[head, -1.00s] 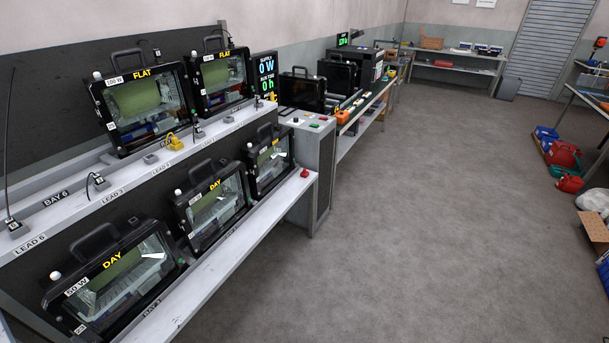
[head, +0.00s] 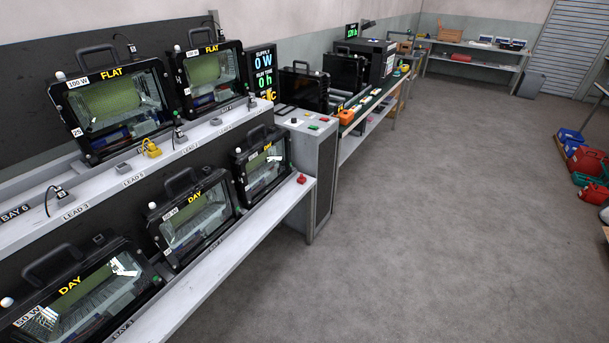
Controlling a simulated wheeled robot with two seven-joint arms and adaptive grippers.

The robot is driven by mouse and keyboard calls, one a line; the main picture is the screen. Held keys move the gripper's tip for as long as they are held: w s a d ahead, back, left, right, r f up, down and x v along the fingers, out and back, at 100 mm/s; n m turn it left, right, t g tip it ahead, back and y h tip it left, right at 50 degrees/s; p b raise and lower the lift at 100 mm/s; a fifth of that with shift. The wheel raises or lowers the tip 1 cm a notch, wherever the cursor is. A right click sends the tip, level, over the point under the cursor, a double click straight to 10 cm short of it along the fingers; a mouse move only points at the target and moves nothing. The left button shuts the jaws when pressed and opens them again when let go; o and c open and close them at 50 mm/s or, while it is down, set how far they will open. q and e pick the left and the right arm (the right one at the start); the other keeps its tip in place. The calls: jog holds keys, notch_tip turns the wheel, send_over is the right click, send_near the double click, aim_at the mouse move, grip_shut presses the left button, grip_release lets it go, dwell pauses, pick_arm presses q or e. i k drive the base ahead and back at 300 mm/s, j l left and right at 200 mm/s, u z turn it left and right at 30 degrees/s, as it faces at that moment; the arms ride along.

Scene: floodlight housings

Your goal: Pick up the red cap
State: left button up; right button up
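A small red cap-like piece (head: 302,178) sits on the right end of the lower grey shelf in the head view, beside the rightmost lower floodlight. It is small, and its exact shape is hard to make out. Neither of my grippers shows in the head view.
Floodlight housings stand in two rows on the left: FLAT units (head: 112,108) above, DAY units (head: 193,220) below. A grey control cabinet (head: 314,165) with buttons stands right behind the red piece. The grey floor (head: 430,230) is clear. Red and blue bins (head: 590,165) lie far right.

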aim_at(302, 180)
jog(key=i+l+u, duration=0.2)
jog(key=i+l, duration=1.15)
jog(key=l, duration=0.1)
